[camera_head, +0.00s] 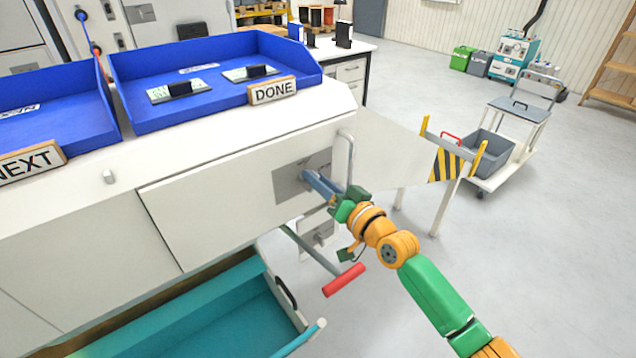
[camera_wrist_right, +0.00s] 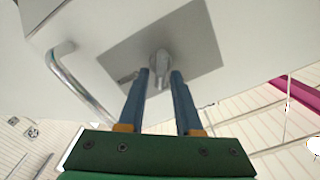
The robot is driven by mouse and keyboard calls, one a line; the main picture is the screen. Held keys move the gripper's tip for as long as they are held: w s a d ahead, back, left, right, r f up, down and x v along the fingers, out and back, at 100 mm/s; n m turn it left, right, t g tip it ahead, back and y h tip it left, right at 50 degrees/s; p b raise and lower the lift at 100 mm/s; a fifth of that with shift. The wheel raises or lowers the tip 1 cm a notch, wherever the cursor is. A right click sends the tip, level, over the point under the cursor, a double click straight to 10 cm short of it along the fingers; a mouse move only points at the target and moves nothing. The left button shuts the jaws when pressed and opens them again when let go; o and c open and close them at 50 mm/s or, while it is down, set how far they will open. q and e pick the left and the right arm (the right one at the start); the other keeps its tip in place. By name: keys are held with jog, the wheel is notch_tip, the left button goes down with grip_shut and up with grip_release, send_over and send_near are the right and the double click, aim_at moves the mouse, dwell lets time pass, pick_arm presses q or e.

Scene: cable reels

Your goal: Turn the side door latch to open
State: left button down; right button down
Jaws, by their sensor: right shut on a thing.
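The white side door (camera_head: 205,220) is a flat panel below the worktop and looks closed. A grey plate (camera_head: 287,182) sits near its right end; it also shows in the right wrist view (camera_wrist_right: 195,45). The latch (camera_wrist_right: 160,60) is a small grey knob on this plate, and in the head view it is hidden by my fingers. My right gripper (camera_head: 309,177) reaches it from the front right. In the wrist view its two blue fingers (camera_wrist_right: 159,78) are on either side of the latch, shut on it. My left gripper is not in view.
A curved metal handle (camera_head: 346,155) stands right beside the plate. A red-gripped lever (camera_head: 344,280) and an open teal drawer (camera_head: 235,315) lie below. Blue trays (camera_head: 215,115) stand on top. A striped barrier (camera_head: 450,165) and a cart (camera_head: 505,150) are to the right.

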jog(key=m, duration=0.7)
jog(key=f+m, duration=0.1)
jog(key=m, duration=0.3)
jog(key=shift+w+d, duration=0.1)
jog(key=shift+d, duration=0.1)
jog(key=shift+f+m, duration=0.1)
jog(key=shift+m, duration=0.2)
jog(key=c, duration=0.9)
grip_release()
jog(key=shift+c, duration=0.2)
jog(key=shift+o, duration=0.3)
jog(key=shift+a, duration=0.1)
